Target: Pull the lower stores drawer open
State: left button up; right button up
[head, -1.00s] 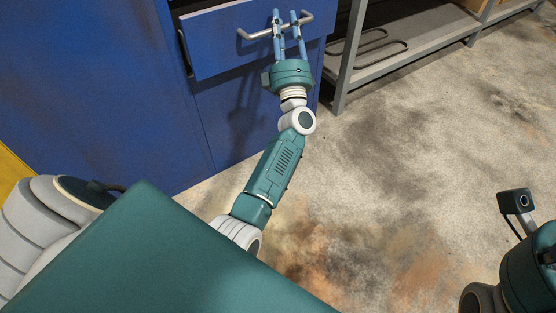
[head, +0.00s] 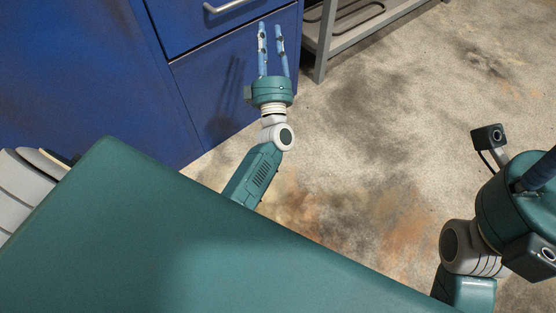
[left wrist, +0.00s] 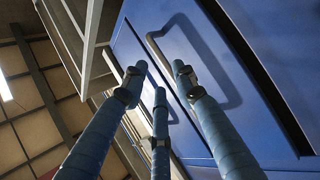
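The blue drawer front (head: 195,38) is at the top of the head view, partly cut off. Its pale bar handle (head: 226,6) shows at the top edge. In the left wrist view the same handle (left wrist: 158,45) lies beyond my fingertips, beside a dark gap (left wrist: 265,80) along one edge of the drawer front. How far the drawer stands out I cannot tell. My left gripper (head: 271,32) is open and empty, fingers spread, to the right of and below the handle, apart from it. My right gripper (head: 541,172) is mostly cut off at the right edge.
A plain blue panel (head: 215,100) lies under the drawer front. A grey metal rack (head: 330,40) stands close to the right of the cabinet. The stained concrete floor (head: 390,130) is clear between my arms.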

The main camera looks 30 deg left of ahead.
pick_arm(q)
jog(key=s+d+f+m+g+h+p, duration=0.3)
jog(key=d+f+m+h+p, duration=0.7)
jog(key=m+p, duration=0.3)
jog(key=s+d+f+m+g+h+p, duration=0.1)
jog(key=s+f+p, duration=0.4)
jog(key=s, duration=0.5)
jog(key=s+d+f+m+g+h+p, duration=0.2)
jog(key=s+d+f+m+g+p, duration=0.2)
jog(key=s+p, duration=0.6)
jog(key=shift+f+m+g+h, duration=0.3)
jog(key=shift+f+g, duration=0.75)
jog(key=shift+g, duration=0.05)
